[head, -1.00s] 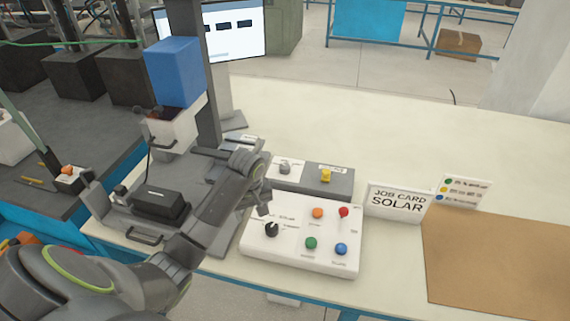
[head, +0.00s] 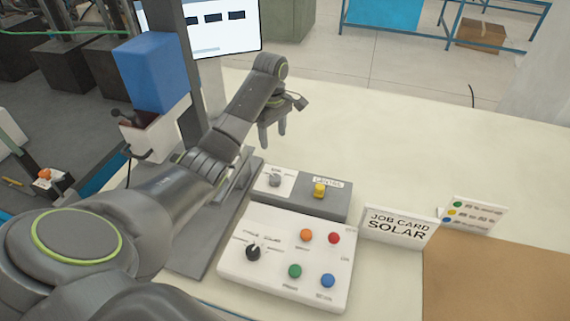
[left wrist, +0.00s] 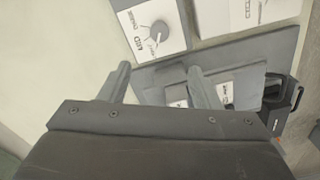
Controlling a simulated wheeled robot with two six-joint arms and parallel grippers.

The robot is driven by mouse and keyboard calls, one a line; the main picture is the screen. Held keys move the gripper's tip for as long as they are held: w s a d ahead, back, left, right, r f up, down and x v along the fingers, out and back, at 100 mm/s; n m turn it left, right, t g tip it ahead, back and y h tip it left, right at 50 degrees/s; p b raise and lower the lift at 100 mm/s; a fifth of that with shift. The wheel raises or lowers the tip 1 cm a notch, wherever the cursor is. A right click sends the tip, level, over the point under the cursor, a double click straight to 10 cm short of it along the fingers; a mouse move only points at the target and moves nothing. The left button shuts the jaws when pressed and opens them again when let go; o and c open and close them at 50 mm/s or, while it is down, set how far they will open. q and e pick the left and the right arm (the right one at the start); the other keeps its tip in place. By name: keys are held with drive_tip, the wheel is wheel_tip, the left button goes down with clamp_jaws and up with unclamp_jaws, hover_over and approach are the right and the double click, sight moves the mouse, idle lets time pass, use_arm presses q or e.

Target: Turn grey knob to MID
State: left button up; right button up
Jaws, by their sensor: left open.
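The grey knob (head: 275,180) sits on a white label plate at the left end of a grey box (head: 338,207). In the left wrist view the knob (left wrist: 159,28) shows near the top, with the word MID printed beside it. I cannot tell clearly which mark it points to. My left gripper (head: 273,137) is open and empty, fingers down, above and behind the knob and apart from it. Its two fingers also show in the left wrist view (left wrist: 158,72), below the knob in the picture. My right gripper is not in view.
A yellow knob (head: 319,190) is on the same grey box. In front is a white panel (head: 270,285) with a black knob (head: 253,252) and several coloured buttons. A job card (head: 398,228) stands to the right. A monitor (head: 225,30) is behind; the cream table is clear at back right.

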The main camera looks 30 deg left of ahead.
use_arm(q)
drive_tip(key=b, duration=0.5)
hover_over(275, 177)
wheel_tip(275, 177, down, 10)
drive_tip(key=shift+r, duration=0.2)
wheel_tip(275, 177, down, 7)
drive_tip(key=shift+f+p, duration=0.15)
drive_tip(key=shift+p, duration=0.2)
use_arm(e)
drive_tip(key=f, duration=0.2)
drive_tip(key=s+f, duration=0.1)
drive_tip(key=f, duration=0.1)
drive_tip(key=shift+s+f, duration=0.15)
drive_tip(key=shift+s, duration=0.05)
use_arm(q)
drive_tip(key=shift+c, duration=0.3)
